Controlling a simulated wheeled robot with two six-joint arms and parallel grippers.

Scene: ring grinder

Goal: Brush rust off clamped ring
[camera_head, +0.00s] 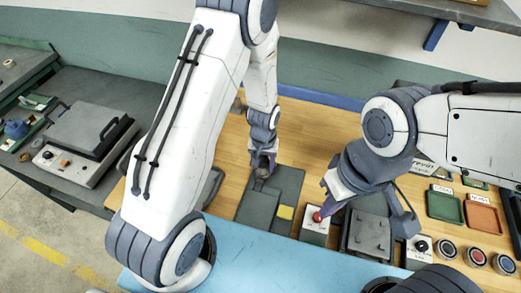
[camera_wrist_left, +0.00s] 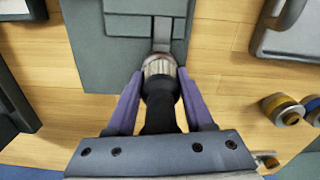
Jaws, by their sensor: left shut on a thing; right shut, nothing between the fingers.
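My left gripper (camera_head: 263,163) is shut on a brush with a black handle (camera_wrist_left: 160,108); its pale bristle end (camera_wrist_left: 158,70) points away from the gripper. The bristle end is at a metal clamp strip (camera_wrist_left: 162,36) on a dark grey fixture plate (camera_head: 261,209). A rounded brownish edge, perhaps the clamped ring (camera_wrist_left: 157,57), shows at the bristles; I cannot tell rust or contact clearly. My right gripper (camera_head: 331,204) is shut and empty, its tip at or just over a red button (camera_head: 318,217) on a white box.
Right of the button are a dark grey device (camera_head: 370,234), a green tray (camera_head: 444,206), an orange tray (camera_head: 483,215) and several round containers. A side bench (camera_head: 80,90) holds a grey-lidded machine. Bare wood lies left of the plate.

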